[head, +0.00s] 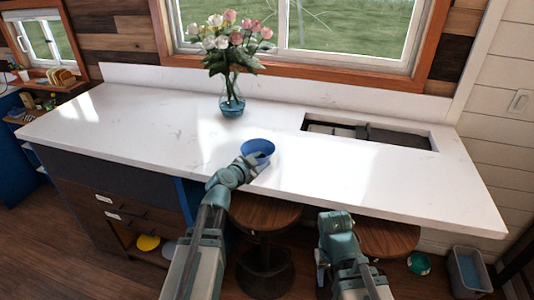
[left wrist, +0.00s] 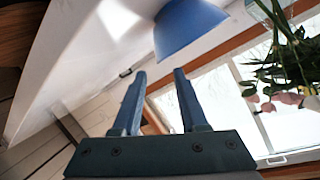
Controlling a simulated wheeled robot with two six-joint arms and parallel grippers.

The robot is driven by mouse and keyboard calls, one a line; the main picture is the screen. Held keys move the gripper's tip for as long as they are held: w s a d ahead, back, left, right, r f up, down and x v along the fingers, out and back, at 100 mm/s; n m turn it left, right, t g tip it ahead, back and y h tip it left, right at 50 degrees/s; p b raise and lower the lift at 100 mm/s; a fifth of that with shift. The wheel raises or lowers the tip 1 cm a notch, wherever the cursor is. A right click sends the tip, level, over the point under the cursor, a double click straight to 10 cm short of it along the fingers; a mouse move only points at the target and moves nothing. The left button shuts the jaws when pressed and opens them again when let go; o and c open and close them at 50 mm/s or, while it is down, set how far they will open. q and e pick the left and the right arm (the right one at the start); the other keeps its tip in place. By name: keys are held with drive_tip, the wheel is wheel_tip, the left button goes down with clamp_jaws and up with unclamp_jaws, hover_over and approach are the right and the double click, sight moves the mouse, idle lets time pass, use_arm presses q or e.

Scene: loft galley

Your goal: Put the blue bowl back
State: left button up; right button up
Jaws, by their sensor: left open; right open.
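The blue bowl (head: 258,147) stands on the white counter (head: 150,125), near its front edge and right of the flower vase. In the left wrist view the bowl (left wrist: 187,27) is ahead of the fingertips and not between them. My left gripper (head: 250,165) is just in front of the bowl, partly hidden by its own wrist. In the left wrist view the left gripper (left wrist: 160,73) is open and empty. My right gripper (head: 335,218) is low in front of the counter's front edge, away from the bowl; its fingers are hard to make out.
A glass vase of flowers (head: 231,100) stands behind the bowl. A rectangular opening (head: 368,134) is in the counter at the right. Wooden stools (head: 265,212) stand below the front edge. Drawers (head: 120,215) are at the left. The counter's left part is clear.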

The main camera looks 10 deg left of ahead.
use_arm(q)
drive_tip(key=shift+p+v, duration=0.5)
drive_tip(key=shift+v, duration=1.8)
drive_tip(key=s+d+f+g+h, duration=0.1)
drive_tip(key=s+d+f+g, duration=0.45)
drive_tip(key=d, duration=0.25)
drive_tip(key=s+d+f+g, duration=0.4)
drive_tip(key=s+d+f, duration=0.15)
drive_tip(key=d, duration=0.25)
drive_tip(key=s+f+n+g+y, duration=0.4)
drive_tip(key=s+g+y, duration=0.1)
drive_tip(key=s, duration=0.7)
drive_tip(key=shift+n+y, duration=0.3)
drive_tip(key=shift+n, duration=0.1)
